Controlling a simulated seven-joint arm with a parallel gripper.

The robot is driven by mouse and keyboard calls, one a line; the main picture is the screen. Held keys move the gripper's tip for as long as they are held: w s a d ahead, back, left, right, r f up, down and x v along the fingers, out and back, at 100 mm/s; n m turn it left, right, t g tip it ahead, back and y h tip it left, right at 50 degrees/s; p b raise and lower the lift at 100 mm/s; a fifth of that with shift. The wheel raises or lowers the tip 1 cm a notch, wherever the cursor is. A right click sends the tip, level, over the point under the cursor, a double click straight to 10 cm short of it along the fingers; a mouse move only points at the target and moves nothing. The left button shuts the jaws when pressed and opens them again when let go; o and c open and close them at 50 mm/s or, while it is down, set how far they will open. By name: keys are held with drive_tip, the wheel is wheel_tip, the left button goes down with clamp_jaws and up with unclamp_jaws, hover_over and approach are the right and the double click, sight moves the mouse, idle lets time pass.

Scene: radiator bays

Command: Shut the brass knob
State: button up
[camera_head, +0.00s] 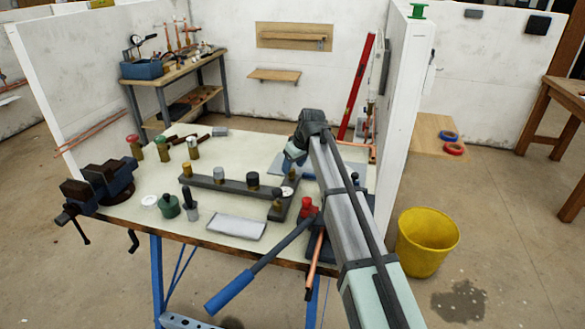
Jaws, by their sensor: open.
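A dark bar (235,183) lies on the pale workbench top and carries a row of upright valves with knobs. The valve at its left end has a brass-coloured knob (187,169). Beside it are a grey knob (218,173) and a black knob (252,179). A white-topped knob (287,191) and a brownish one (277,194) stand near the right end. How far any knob is turned is too small to tell. My gripper (288,165) points down above the bench near the bar's right end, right of the brass knob. It is open; its fingertips are partly hidden.
Loose valves with red, white and green caps (191,141) stand at the bench's back left. A vise (98,188) is at the left edge. A grey tray (236,226) and a blue-handled tool (228,292) are in front. A white partition (396,115) stands close on the right.

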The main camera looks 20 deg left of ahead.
drive_tip(key=shift+x, duration=1.05)
drive_tip(key=c, duration=1)
drive_tip(key=shift+c, duration=0.2)
